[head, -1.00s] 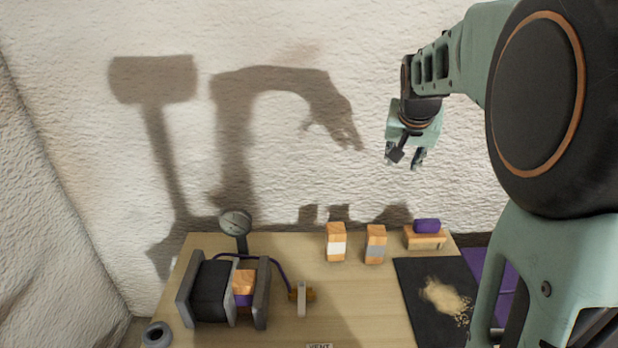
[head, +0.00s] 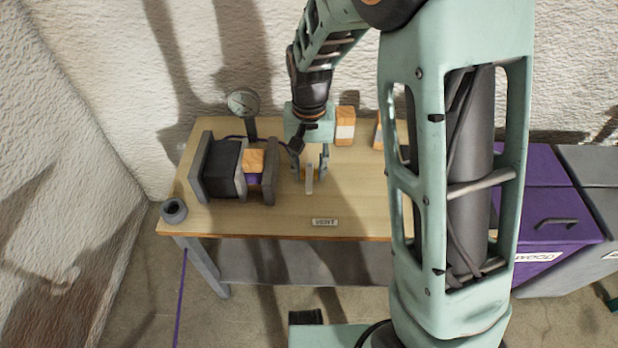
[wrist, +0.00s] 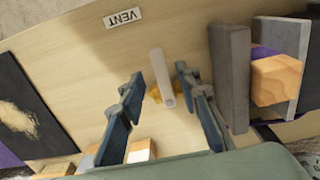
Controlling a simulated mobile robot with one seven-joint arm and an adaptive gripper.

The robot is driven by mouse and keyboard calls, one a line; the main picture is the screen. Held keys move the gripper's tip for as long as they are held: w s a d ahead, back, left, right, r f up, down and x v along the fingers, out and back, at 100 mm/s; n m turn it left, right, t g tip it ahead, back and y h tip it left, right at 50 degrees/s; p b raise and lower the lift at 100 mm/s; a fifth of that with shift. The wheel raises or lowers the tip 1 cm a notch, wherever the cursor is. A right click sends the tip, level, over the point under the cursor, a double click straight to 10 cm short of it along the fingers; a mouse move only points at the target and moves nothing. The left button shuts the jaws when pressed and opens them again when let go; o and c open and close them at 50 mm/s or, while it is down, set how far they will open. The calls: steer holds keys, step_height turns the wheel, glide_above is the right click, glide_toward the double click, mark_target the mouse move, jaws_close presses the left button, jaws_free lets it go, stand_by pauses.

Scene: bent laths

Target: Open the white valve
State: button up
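The valve's white lever (head: 309,181) stands out from a small brass body on the wooden table, and points toward the table's front edge. In the wrist view the lever (wrist: 161,72) lies between the two fingers, with the brass body (wrist: 154,95) partly hidden behind it. My gripper (head: 310,170) is open and points down over the valve. In the wrist view my gripper (wrist: 158,76) has one finger on each side of the lever, with a gap visible on both sides. I cannot tell how far above the table the fingertips are.
A grey clamp frame (head: 206,170) with a black block and a wooden block stands just left of the valve. A round gauge (head: 243,102) is behind it. A VENT label (head: 325,222) lies at the front edge. A grey ring (head: 174,210) sits front left.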

mark_target(309, 177)
steer(key=shift+f, duration=1.35)
steer(key=shift+c, duration=0.5)
jaws_close()
